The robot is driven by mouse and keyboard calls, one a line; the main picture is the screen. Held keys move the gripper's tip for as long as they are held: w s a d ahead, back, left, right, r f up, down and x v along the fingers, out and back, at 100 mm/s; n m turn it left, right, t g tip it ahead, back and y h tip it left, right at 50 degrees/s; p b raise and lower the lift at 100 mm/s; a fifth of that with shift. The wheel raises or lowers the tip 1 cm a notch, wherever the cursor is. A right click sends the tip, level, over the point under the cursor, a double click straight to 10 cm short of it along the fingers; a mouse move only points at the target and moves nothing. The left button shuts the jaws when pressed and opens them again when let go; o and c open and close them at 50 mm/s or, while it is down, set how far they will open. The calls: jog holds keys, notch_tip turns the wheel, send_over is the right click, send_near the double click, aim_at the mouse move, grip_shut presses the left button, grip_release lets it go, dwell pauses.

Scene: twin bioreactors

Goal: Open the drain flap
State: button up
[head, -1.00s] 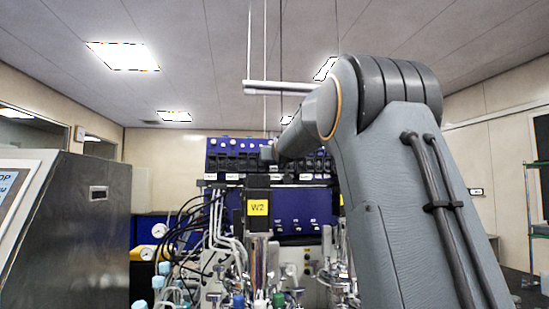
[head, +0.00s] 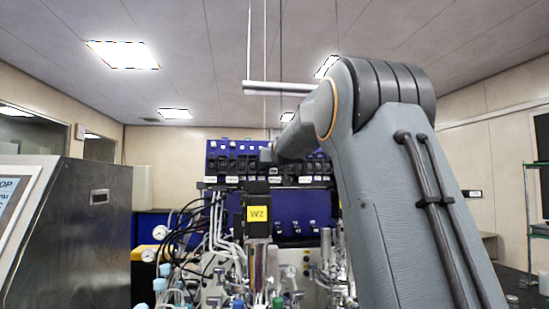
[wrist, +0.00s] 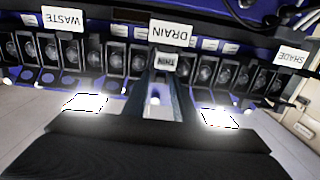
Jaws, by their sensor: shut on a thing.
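The DRAIN label (wrist: 171,32) shows upside down in the wrist view, in the middle of a row of black slots on a blue panel. How far the flap is tilted is unclear. In the head view my gripper (head: 267,154) is small and dark against the blue slotted panel (head: 225,150), and the flap cannot be made out.
WASTE (wrist: 62,19) and SHADE (wrist: 291,57) labels mark slots on either side. Below the panel in the head view are a yellow W2 label (head: 258,214), tubing (head: 222,230) and metal fittings. A steel cabinet (head: 95,240) stands at left.

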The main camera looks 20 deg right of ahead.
jog(key=p, duration=0.3)
jog(key=shift+s+r+g+p, duration=0.1)
jog(key=shift+r+g+p, duration=0.25)
jog(key=shift+r+g, duration=0.05)
jog(key=shift+g+p, duration=0.4)
jog(key=shift+p, duration=0.3)
jog(key=shift+r+g+y, duration=0.1)
jog(key=shift+g+y, duration=0.3)
jog(key=shift+g, duration=0.3)
jog(key=shift+w+r+g+y, duration=0.15)
jog(key=shift+r+g+y, duration=0.15)
jog(key=shift+g, duration=0.6)
jog(key=shift+w+r+g+y, duration=0.15)
jog(key=shift+r+g, duration=0.25)
jog(key=shift+g, duration=0.5)
jog(key=shift+s, duration=0.1)
jog(key=shift+f+g, duration=0.1)
jog(key=shift+g, duration=0.2)
jog(key=o, duration=0.7)
jog(key=shift+s, duration=0.1)
